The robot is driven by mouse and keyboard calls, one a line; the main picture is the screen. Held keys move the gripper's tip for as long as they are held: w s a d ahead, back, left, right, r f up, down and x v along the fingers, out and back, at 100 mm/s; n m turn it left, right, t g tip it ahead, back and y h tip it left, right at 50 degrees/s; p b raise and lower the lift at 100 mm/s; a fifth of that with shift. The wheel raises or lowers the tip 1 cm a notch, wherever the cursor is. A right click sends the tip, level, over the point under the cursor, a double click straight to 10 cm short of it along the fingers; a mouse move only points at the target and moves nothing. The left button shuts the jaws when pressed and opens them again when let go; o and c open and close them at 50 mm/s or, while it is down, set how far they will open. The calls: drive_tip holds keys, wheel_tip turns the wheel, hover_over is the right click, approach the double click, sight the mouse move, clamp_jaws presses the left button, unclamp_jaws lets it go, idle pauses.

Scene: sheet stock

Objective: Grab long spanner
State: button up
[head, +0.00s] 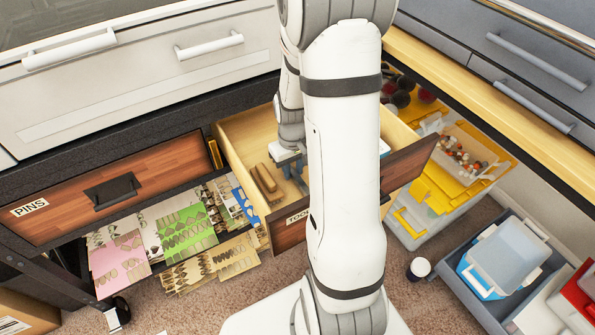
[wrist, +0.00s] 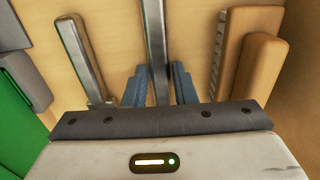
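The wrist view shows a long, straight grey metal bar (wrist: 155,35), which looks like the long spanner's shank, lying on the drawer floor. Its lower end is hidden behind my gripper and its upper end runs out of view. My gripper (wrist: 159,75) has its two blue-grey fingers apart, one on each side of the bar; I see no clear grip on it. In the head view my gripper (head: 288,160) is down inside the open wooden drawer (head: 240,137), and my arm hides much of the drawer. The spanner cannot be made out clearly there.
A shorter metal tool (wrist: 84,55) lies left of the bar. A wooden-handled brush-like tool (wrist: 256,62) lies to the right, near the drawer wall. A green item (wrist: 18,125) is at far left.

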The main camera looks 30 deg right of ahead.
clamp_jaws()
